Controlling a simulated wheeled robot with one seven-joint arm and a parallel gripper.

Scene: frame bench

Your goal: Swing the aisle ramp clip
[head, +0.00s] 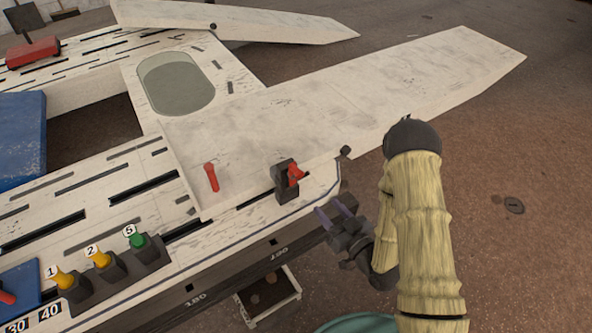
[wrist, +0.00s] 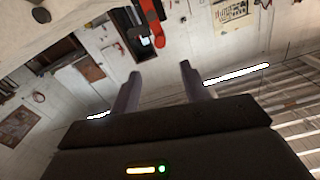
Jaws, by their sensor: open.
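A red clip lever (head: 294,172) sits on a black bracket (head: 283,184) at the bench edge, beside the inner end of the white ramp (head: 370,100). My gripper (head: 330,209) is open and empty, a little right of and below the clip in the head view, apart from it. In the wrist view my two fingers (wrist: 160,72) are spread, with nothing between them. A red part on a black bracket (wrist: 150,22), which looks like the clip, shows above them there. Which way the clip's lever is latched is hard to tell.
Yellow knobs (head: 100,258) and a green knob (head: 136,239) line the bench (head: 55,240). A second ramp (head: 240,20) lies at the back. A white crate (head: 270,302) stands below. Floor right of the bench is mostly clear.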

